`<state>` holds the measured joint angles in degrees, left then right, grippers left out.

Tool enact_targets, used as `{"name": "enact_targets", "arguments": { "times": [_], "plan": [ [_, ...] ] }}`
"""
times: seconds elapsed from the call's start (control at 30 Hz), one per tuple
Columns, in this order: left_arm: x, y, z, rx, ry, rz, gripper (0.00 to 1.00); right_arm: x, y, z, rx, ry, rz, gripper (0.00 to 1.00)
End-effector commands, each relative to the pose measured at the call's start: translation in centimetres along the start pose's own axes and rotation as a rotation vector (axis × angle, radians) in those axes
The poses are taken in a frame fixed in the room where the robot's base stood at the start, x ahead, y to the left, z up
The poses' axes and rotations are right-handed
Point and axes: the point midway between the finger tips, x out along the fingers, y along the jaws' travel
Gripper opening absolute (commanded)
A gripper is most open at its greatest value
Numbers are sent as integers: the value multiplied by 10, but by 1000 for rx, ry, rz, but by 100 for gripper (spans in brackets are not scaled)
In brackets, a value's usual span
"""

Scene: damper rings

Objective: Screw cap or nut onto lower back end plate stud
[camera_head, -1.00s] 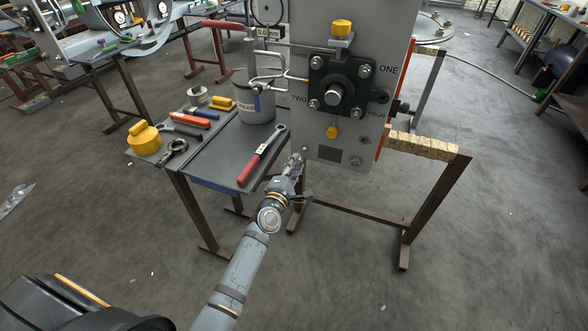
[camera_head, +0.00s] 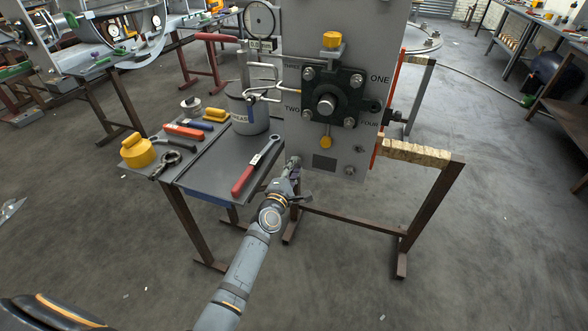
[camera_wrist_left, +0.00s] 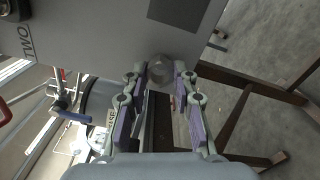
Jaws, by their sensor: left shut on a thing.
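The grey end plate (camera_head: 295,135) stands upright in the middle of the head view, marked ONE, TWO and FOUR around a black bearing block (camera_head: 332,97). My left gripper (camera_head: 294,164) is at the plate's lower left corner. In the left wrist view my left gripper (camera_wrist_left: 160,72) has its purple-padded fingers shut on a round grey cap or nut (camera_wrist_left: 160,68) against or very near the plate (camera_wrist_left: 110,35). The stud behind it is hidden, so I cannot tell whether the thread is engaged. A bolt head (camera_head: 350,170) shows at the lower right corner.
Left of the plate, a small table (camera_head: 205,178) holds a grease pot (camera_head: 249,115), a red-handled wrench (camera_head: 250,175), a yellow container (camera_head: 137,150) and several tools. A brown frame (camera_head: 430,205) stands right of the plate. Floor in front is clear.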

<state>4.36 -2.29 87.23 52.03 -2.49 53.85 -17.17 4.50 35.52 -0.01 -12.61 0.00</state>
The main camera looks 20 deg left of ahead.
Motion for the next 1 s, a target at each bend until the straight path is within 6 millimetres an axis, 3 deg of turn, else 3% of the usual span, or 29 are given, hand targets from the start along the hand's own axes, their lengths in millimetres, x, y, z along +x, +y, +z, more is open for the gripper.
{"name": "enact_targets", "arguments": {
  "times": [1.0],
  "plan": [
    [16, 0, 0, 0, 0, 1, 0, 3, 2, 1, -1, 0, 2, 40]
  ]
}}
